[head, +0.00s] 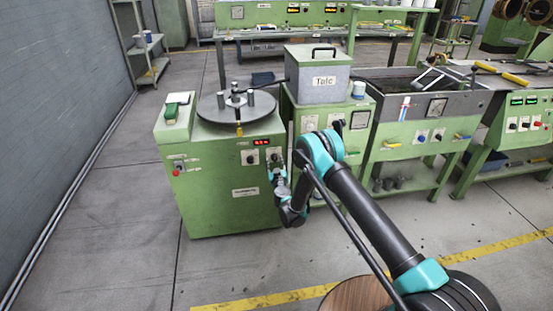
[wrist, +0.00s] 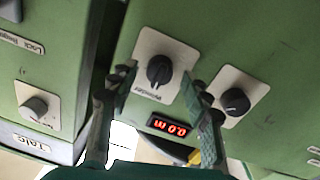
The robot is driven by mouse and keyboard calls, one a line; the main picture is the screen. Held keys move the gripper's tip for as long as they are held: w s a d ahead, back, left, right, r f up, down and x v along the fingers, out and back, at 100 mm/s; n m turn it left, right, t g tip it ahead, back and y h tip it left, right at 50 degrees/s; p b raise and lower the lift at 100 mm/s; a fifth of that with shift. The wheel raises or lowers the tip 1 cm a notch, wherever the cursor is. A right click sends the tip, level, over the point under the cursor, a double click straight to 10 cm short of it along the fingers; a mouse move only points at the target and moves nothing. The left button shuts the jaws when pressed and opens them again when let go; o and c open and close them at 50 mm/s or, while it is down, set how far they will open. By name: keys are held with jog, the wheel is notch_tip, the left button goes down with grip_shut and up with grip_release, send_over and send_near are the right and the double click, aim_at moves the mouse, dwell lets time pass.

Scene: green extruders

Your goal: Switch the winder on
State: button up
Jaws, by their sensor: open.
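The winder machine (head: 215,190) is a green cabinet with a round grey plate (head: 220,107) on top. In the wrist view, which looks upside down, a black knob (wrist: 159,71) sits on a pale plate labelled "Winder". Its pointer lies roughly along the plate's long direction. A second black knob (wrist: 235,102) is beside it, and a red display (wrist: 169,127) reads 0.0 m. My gripper (wrist: 163,78) is open, with its fingers on either side of the Winder knob in the picture. I cannot tell whether they touch it. In the head view my gripper (head: 278,172) is at the cabinet's front right.
A green stand with a grey box marked "Talc" (head: 318,81) is close to the right of the winder. Another knob (wrist: 35,106) is on it. A water trough (head: 398,130) stands further right. Open floor (head: 110,230) lies to the left.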

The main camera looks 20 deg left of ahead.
jog(key=shift+w, duration=0.1)
jog(key=shift+c, duration=0.3)
grip_shut()
jog(key=shift+m, duration=0.4)
jog(key=m, duration=1)
jog(key=shift+d+m+g, duration=0.1)
jog(key=shift+m+g, duration=0.2)
jog(key=shift+m, duration=0.1)
dwell(0.3)
